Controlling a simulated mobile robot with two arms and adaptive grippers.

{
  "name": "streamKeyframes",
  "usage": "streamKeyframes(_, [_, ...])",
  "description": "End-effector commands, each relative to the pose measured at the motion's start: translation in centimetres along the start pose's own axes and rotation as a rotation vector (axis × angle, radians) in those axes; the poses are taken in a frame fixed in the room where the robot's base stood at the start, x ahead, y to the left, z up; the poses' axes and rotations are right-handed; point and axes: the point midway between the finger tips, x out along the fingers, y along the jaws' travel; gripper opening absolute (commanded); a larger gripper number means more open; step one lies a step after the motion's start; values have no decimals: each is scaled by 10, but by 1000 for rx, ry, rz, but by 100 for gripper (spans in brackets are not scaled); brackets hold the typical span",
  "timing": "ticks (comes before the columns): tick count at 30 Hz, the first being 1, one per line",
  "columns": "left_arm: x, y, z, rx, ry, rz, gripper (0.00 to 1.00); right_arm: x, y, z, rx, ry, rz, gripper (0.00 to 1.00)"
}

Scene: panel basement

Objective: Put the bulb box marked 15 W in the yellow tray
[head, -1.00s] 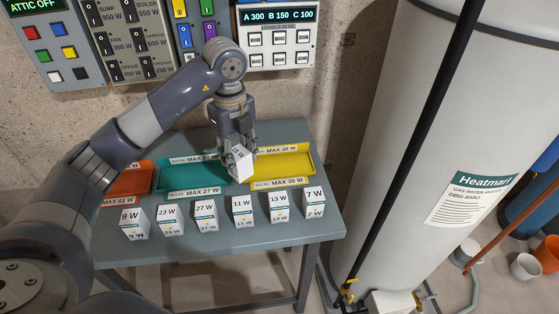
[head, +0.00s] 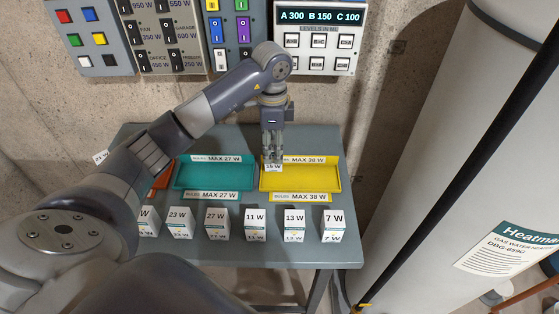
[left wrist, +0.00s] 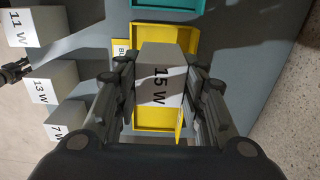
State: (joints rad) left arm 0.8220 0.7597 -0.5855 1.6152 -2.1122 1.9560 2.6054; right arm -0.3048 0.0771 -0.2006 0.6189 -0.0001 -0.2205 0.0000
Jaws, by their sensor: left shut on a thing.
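My left gripper (head: 272,155) is shut on the white bulb box marked 15 W (head: 273,168). The yellow tray (head: 335,178) lies at the right of the table, with MAX 38 W labels. In the head view the box overlaps the tray's back left corner; in the left wrist view the tray (left wrist: 150,122) shows behind the box. Whether the box touches the tray is hidden. A dark part at the left edge of the left wrist view looks like my right gripper (left wrist: 14,72).
The teal tray (head: 214,178) is left of the yellow one; an orange tray (head: 160,180) is mostly behind my arm. Several bulb boxes, among them 11 W (head: 255,224), 13 W (head: 294,224) and 7 W (head: 333,226), stand along the front. The heater tank (head: 500,120) is at right.

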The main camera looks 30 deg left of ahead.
Motion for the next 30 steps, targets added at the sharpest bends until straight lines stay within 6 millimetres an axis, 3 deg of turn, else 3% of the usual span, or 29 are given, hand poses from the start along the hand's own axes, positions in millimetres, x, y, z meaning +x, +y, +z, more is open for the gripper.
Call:
streamKeyframes(5, [15,0,0,0,2,0,14,-6,-1,6,0,-10,-1,40])
streamKeyframes(12, [46,0,-1,2,2,1,14,-15,2,-4,-1,4,2,40])
streamKeyframes(24, [54,0,-1,3,2,-2,14,-11,4,-8,-1,10,5,40])
streamKeyframes(25, [53,0,-1,3,3,-2,42,-12,4,-8,-1,10,5,40])
streamKeyframes(27, [52,0,-1,3,2,-2,58,-12,5,-8,-1,10,5,40])
streamKeyframes(30, [52,0,-1,2,2,-2,58,-12,5,-7,-1,9,5,40])
